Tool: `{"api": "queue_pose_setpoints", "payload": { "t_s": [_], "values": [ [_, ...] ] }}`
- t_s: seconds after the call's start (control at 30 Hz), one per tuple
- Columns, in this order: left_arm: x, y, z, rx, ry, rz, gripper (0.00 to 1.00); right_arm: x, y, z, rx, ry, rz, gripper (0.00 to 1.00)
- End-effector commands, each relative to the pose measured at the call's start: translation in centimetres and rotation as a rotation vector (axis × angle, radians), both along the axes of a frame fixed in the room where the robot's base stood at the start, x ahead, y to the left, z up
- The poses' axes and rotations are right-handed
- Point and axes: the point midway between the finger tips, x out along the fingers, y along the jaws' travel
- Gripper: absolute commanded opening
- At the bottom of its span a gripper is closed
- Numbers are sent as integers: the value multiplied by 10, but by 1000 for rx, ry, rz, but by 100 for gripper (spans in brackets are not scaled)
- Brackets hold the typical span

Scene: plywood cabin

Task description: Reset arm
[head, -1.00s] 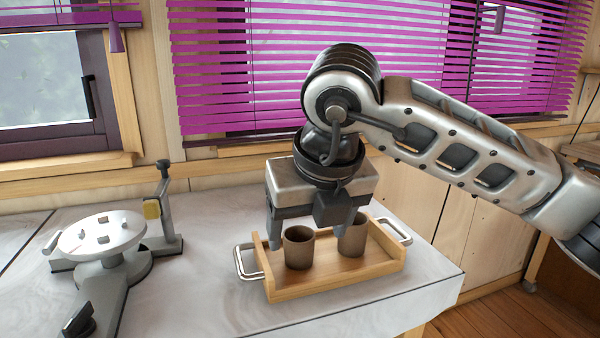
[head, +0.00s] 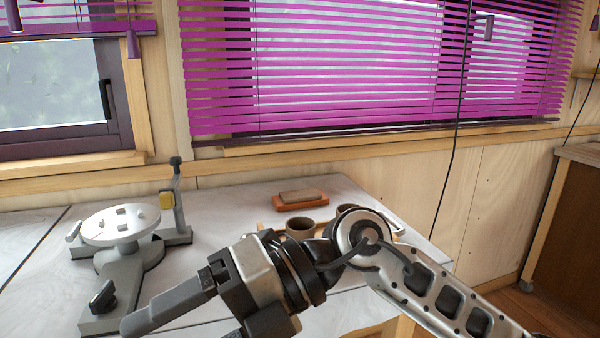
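My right gripper (head: 182,328) is in the lower middle of the head view, with its arm coming in from the right. Its fingers point left and downward, spread apart with nothing seen between them. One finger runs out of the bottom edge. Behind the arm, the wooden tray (head: 266,229) stands on the counter, mostly hidden. A brown cup (head: 299,227) is on the tray, its lower part covered by the arm. Only the rim of a second cup (head: 347,208) shows. My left gripper is not in view.
A grey device with a round white plate (head: 118,224) stands on the counter (head: 220,205) at left. A brown block on an orange base (head: 300,200) lies behind the tray. Purple blinds (head: 350,70) hang over the window. A dark cable hangs at right.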

Motion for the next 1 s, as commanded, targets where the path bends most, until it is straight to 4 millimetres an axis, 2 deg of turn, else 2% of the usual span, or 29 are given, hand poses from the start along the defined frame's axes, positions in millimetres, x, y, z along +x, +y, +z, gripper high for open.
{"api": "queue_pose_setpoints", "payload": {
  "t_s": [0.07, 0.13, 0.2, 0.27, 0.33, 0.37, 0.43, 0.5, 0.57, 0.6, 0.67, 0.7, 0.8, 0.9, 1.0],
  "values": [
    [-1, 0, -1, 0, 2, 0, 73, -6, 2, 17, 242, 205, -39, 72],
    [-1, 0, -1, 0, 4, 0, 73, 3, -6, 33, 439, 371, -116, 72],
    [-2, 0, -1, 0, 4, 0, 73, 22, -21, 40, 615, 542, -227, 72],
    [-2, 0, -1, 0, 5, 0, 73, 44, -39, 37, 744, 687, -351, 72],
    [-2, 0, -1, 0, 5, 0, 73, 70, -65, 19, 867, 855, -520, 72],
    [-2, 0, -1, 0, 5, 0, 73, 81, -77, 8, 909, 927, -600, 72],
    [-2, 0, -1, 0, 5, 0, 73, 102, -107, -30, 981, 1094, -802, 72],
    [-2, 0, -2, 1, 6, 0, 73, 112, -135, -74, 1011, 1245, -1001, 72],
    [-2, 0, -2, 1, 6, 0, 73, 114, -157, -115, 1009, 1364, -1163, 72],
    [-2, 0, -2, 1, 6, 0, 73, 110, -170, -142, 995, 1437, -1268, 72],
    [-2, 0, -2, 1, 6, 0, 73, 99, -189, -183, 959, 1544, -1417, 72],
    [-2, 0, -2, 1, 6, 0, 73, 89, -200, -209, 925, 1610, -1510, 72],
    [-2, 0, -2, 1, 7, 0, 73, 56, -221, -263, 822, 1753, -1705, 72],
    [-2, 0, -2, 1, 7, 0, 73, 24, -235, -301, 719, 1860, -1847, 72],
    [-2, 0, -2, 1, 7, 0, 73, 0, -242, -323, 641, 1928, -1929, 72]
  ]
}}
